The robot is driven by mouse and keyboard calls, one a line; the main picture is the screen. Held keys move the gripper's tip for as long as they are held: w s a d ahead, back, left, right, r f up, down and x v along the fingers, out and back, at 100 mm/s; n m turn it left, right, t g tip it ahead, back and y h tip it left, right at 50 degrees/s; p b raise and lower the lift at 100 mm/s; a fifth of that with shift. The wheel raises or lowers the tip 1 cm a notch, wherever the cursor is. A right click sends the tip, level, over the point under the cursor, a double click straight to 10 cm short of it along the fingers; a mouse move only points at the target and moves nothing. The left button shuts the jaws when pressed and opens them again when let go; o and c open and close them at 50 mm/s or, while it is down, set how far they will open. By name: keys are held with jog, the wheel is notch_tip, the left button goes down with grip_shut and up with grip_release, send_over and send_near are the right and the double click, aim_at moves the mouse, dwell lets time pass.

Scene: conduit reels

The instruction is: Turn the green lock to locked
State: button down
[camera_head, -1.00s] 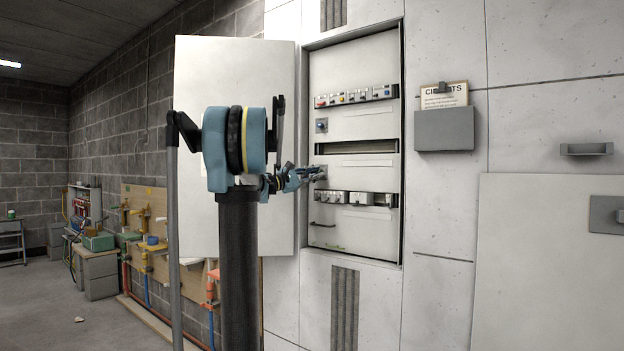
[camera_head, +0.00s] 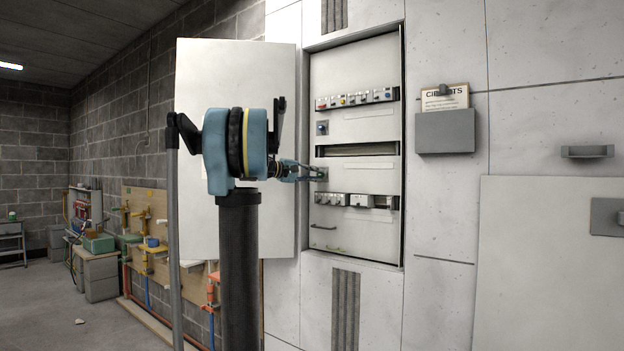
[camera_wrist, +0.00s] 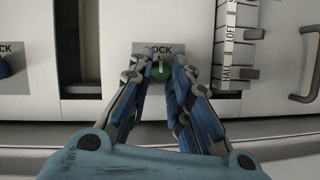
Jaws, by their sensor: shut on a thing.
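The fingertips hide the knob's sides and part of the plate. In the head view my gripper (camera_head: 318,174) reaches into the open cabinet (camera_head: 352,234) at mid height. The lock is too small and covered to make out there.
The cabinet door (camera_head: 235,130) stands open to the left, close to my arm. A blue knob (camera_wrist: 8,66) is left of the lock in the wrist view. Breaker switches (camera_wrist: 240,73) and a dark handle (camera_wrist: 305,85) are on the right. A document holder (camera_head: 445,132) hangs right of the cabinet.

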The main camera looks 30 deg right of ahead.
jog(key=shift+f+m, duration=0.1)
jog(key=shift+m, duration=0.2)
jog(key=c, duration=1.5)
grip_release()
jog(key=shift+o, duration=0.2)
jog(key=a+r, duration=0.1)
jog(key=a, duration=1.1)
jog(key=shift+r, duration=0.2)
